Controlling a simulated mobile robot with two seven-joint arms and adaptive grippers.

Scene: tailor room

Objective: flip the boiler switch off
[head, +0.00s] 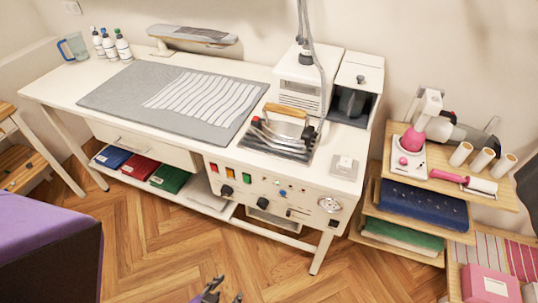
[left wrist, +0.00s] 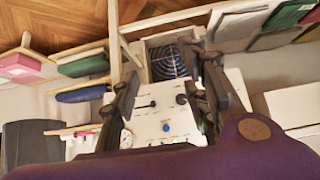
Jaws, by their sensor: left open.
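The white control panel (head: 275,197) is on the front of the ironing table. It has red (head: 214,167), orange (head: 230,173) and green (head: 247,178) square controls, black knobs (head: 227,190), a blue button (head: 282,193), small levers and a round gauge (head: 329,205). I cannot tell which control is the boiler switch, or its position. White boiler-like boxes (head: 299,75) stand on the table above. My left gripper (head: 226,291) is open and empty at the bottom edge, apart from the panel. In the left wrist view the panel (left wrist: 150,118) shows upside down between the fingers. My right gripper is out of view.
The iron (head: 284,128) rests on the table, beside the grey mat (head: 120,92). A wooden shelf unit (head: 470,190) stands at right. Colored folded cloths (head: 140,168) lie on the lower shelf. Wood floor (head: 165,245) before the table is clear.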

